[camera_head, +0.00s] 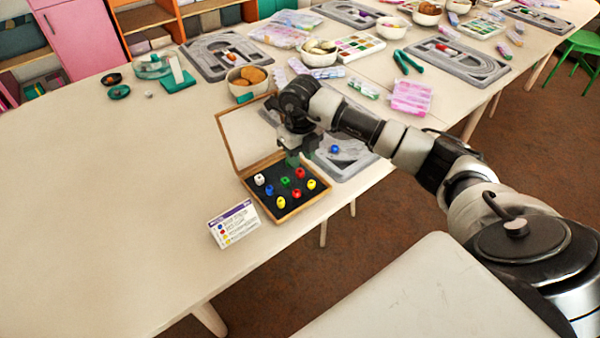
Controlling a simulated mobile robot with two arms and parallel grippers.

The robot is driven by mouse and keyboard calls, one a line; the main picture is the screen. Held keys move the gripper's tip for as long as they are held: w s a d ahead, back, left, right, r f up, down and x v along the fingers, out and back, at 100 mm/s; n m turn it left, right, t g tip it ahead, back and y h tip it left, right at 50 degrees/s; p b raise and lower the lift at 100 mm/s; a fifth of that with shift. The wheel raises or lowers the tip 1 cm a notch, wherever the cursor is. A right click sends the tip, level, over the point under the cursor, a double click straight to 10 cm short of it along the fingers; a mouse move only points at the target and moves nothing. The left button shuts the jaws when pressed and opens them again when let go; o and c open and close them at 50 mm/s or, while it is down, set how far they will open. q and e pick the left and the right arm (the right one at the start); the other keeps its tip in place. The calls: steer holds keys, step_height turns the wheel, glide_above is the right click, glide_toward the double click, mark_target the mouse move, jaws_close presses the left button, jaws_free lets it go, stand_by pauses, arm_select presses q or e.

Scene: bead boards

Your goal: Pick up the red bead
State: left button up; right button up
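An open wooden box (322,194) with a dark lining sits near the table's front edge. Inside it are two red beads: one at the back right (300,173) and one nearer the front (296,193). A green bead (285,181), a white bead (260,179), a blue bead (269,190) and two yellow beads (311,184) are also in it. My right gripper (293,160) points down over the box's back part, just behind the green and back red beads. Its fingers are small and dark, so their opening is unclear. No bead is visibly held. My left gripper is out of view.
The box's raised lid (228,134) stands behind it on the left. A printed card (234,223) lies in front left. A grey bead board (352,168) with a blue bead (334,149) lies to the right, partly under my arm.

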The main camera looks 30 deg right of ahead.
mark_target(300, 173)
step_height(300, 173, down, 5)
steer(key=shift+f, duration=0.15)
steer(key=shift+c, duration=0.5)
jaws_close()
